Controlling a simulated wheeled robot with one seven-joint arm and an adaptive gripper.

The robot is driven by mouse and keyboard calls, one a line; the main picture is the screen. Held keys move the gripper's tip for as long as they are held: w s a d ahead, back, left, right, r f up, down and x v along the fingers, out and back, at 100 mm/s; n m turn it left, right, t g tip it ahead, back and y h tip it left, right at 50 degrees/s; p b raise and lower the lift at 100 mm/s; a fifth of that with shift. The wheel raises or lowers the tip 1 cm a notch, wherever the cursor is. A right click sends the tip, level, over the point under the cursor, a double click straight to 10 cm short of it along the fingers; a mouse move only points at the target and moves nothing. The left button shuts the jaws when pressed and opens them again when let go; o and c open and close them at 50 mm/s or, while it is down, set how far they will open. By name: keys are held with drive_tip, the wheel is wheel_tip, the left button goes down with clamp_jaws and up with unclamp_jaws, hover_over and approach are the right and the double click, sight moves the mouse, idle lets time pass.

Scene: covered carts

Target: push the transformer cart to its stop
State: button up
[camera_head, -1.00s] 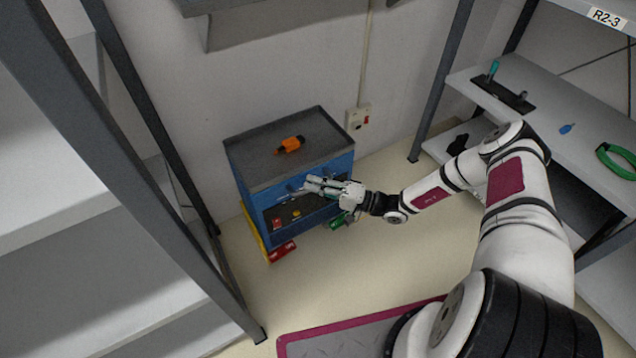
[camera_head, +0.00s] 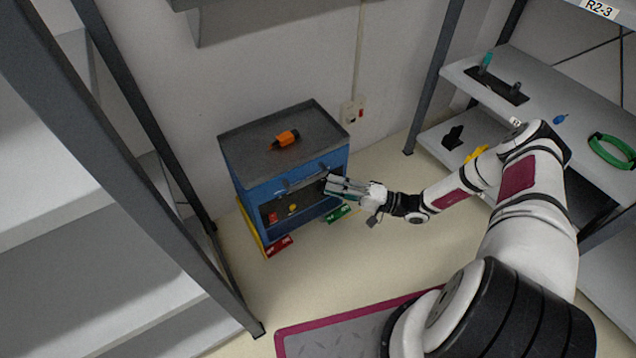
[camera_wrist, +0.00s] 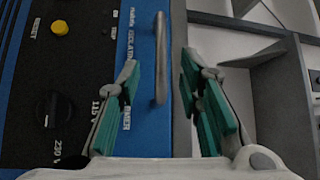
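The blue transformer cart (camera_head: 275,232) with a grey tray top stands near the back wall in the head view. Its front has a drawer-like upper part and a dark panel. In the wrist view, a blue strip with partly hidden "ISOLATION" lettering (camera_wrist: 133,45) runs beside a silver bar handle (camera_wrist: 160,60). My gripper (camera_head: 329,185) is at the right of the cart's front. In the wrist view, my gripper (camera_wrist: 163,105) is open, its green-padded fingers wide apart, with the handle ahead between them and not gripped. Whether the fingers touch the cart is unclear.
An orange tool (camera_head: 286,139) lies on the cart's top. A grey rack (camera_head: 190,260) stands left, shelves (camera_head: 550,105) right.

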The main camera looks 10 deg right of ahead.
drive_tip(key=shift+v, duration=2.05)
